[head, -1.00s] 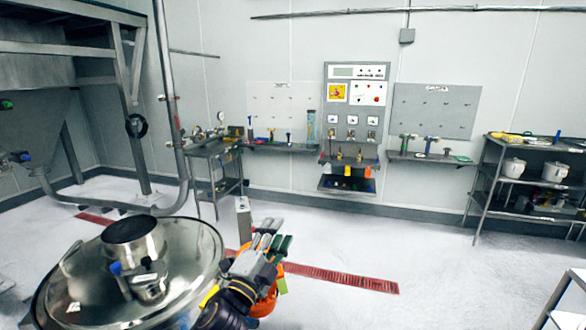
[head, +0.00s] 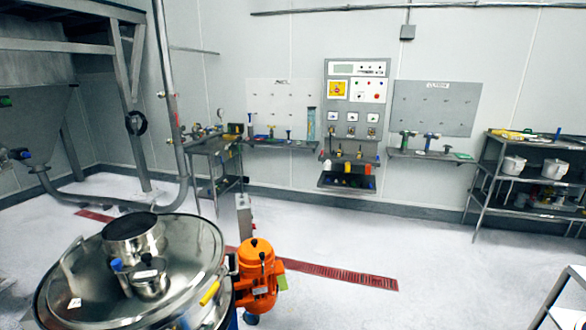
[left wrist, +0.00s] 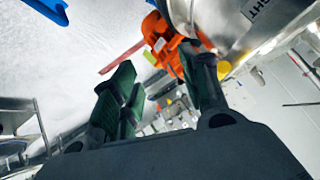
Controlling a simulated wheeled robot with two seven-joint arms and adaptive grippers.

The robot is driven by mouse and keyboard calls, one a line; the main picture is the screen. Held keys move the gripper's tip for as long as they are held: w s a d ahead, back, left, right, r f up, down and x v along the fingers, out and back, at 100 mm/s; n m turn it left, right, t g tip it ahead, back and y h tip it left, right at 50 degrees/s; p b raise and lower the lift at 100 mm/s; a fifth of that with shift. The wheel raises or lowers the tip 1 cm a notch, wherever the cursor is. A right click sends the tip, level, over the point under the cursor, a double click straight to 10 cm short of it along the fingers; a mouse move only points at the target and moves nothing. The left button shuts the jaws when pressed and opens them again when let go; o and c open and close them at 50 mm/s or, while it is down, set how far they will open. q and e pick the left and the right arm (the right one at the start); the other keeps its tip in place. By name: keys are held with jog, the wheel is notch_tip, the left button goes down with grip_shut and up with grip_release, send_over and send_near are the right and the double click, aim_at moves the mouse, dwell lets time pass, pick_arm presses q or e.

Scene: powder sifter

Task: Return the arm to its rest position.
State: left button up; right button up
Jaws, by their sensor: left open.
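Neither gripper shows in the head view. In the left wrist view my left gripper (left wrist: 160,100) is open, its two dark fingers with green pads apart and nothing between them. The steel powder sifter (head: 190,255) stands at the lower left of the head view, with a round collar on its lid and a yellow handle (head: 209,293) at its rim. An orange motor (head: 258,275) stands beside it on the right. In the left wrist view the motor (left wrist: 162,38) and the sifter's steel side (left wrist: 222,22) lie beyond the fingers. My right gripper is not in view.
A grey control panel (head: 356,110) and pegboards hang on the back wall. A shelf rack (head: 485,185) with pots stands at the right, a small table (head: 212,150) at the back left. A red floor drain (head: 340,276) crosses the floor. The floor at centre right is clear.

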pick_arm(q)
jog(key=s+a+f+n+g, duration=0.1)
jog(key=s+f+n+g, duration=0.2)
jog(key=s, duration=0.4)
jog(key=s+a+f+g, duration=0.25)
jog(key=s+f, duration=0.25)
jog(key=s, duration=0.3)
notch_tip(320, 180, down, 34)
jog(key=s+g+b, duration=0.2)
jog(key=s+a+f+b, duration=0.1)
jog(key=s+f, duration=1)
jog(key=s+a+f+g+b, duration=0.1)
jog(key=s+a+f, duration=0.1)
jog(key=s+f, duration=0.9)
jog(key=shift+s+a+f, duration=0.2)
jog(key=shift+a+f, duration=0.05)
jog(key=shift+f, duration=0.05)
